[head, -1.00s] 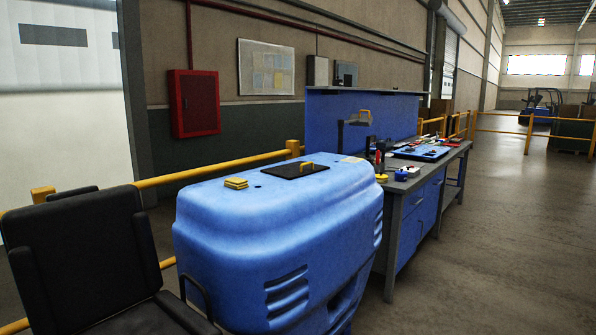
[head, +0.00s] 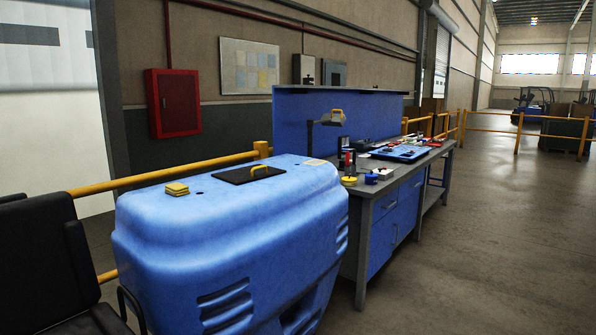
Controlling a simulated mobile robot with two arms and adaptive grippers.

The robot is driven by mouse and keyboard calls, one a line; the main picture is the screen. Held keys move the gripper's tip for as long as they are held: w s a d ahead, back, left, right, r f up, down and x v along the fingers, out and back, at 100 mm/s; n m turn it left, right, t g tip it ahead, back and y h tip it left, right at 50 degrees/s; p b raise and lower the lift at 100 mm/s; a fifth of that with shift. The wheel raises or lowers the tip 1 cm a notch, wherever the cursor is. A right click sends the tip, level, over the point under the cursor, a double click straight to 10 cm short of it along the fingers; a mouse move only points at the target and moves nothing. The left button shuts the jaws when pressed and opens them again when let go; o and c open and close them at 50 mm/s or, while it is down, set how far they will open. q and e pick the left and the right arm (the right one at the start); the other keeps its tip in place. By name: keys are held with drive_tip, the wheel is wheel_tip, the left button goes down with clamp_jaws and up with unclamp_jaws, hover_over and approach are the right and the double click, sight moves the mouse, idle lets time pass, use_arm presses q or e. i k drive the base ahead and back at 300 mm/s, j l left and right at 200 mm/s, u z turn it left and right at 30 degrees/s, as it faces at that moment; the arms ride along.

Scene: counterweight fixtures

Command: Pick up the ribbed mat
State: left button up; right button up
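I cannot make out a clearly ribbed mat. On the blue counterweight-like housing (head: 230,225) lies a thin black flat panel (head: 236,176) with a yellow handle (head: 259,170) on it. A small yellow layered piece (head: 177,189) lies to its left on the same top. I cannot tell whether either is the mat. Small items on the workbench (head: 362,210) behind are too small to identify fully. Neither of my grippers is in view.
A black chair (head: 45,262) stands at the left front. Yellow rails (head: 170,174) run behind the housing. The bench holds a blue tray (head: 400,153) and a yellow round item (head: 349,181). The floor (head: 470,250) to the right is clear.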

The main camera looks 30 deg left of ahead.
sight(247, 174)
drive_tip(key=i+l, duration=0.2)
drive_tip(key=i, duration=0.3)
drive_tip(key=i+l, duration=0.15)
drive_tip(key=i, duration=0.4)
